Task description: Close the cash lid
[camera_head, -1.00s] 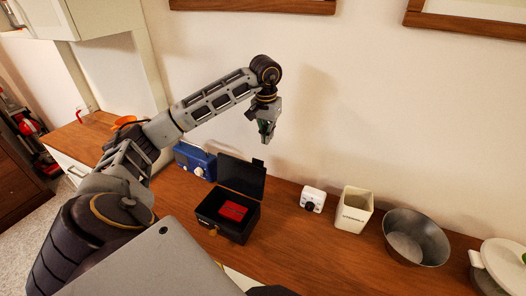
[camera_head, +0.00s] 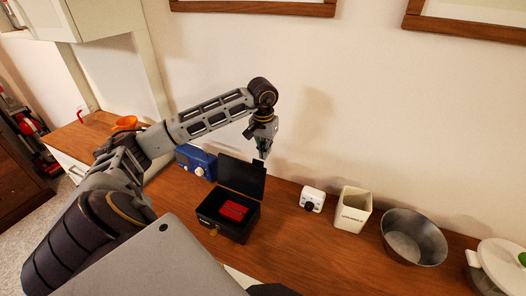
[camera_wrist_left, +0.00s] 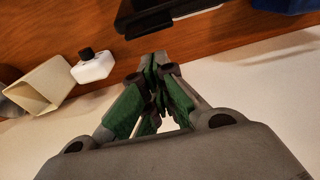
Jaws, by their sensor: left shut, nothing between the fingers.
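The black cash box (camera_head: 228,215) stands on the wooden counter with a red item (camera_head: 233,211) inside. Its lid (camera_head: 242,177) is open and stands up at the back, toward the wall. My left gripper (camera_head: 263,156) is shut and empty, just above and behind the lid's upper right corner; I cannot tell whether it touches the lid. In the left wrist view the shut fingertips (camera_wrist_left: 155,58) show below a dark edge of the cash box (camera_wrist_left: 170,15). My right gripper is not in view.
A blue radio (camera_head: 197,162) stands left of the box on the counter (camera_head: 290,235). To the right are a small white device with a black knob (camera_head: 312,199), a cream canister (camera_head: 353,209), a metal bowl (camera_head: 414,238) and a white lidded pot (camera_head: 503,264). The wall is close behind.

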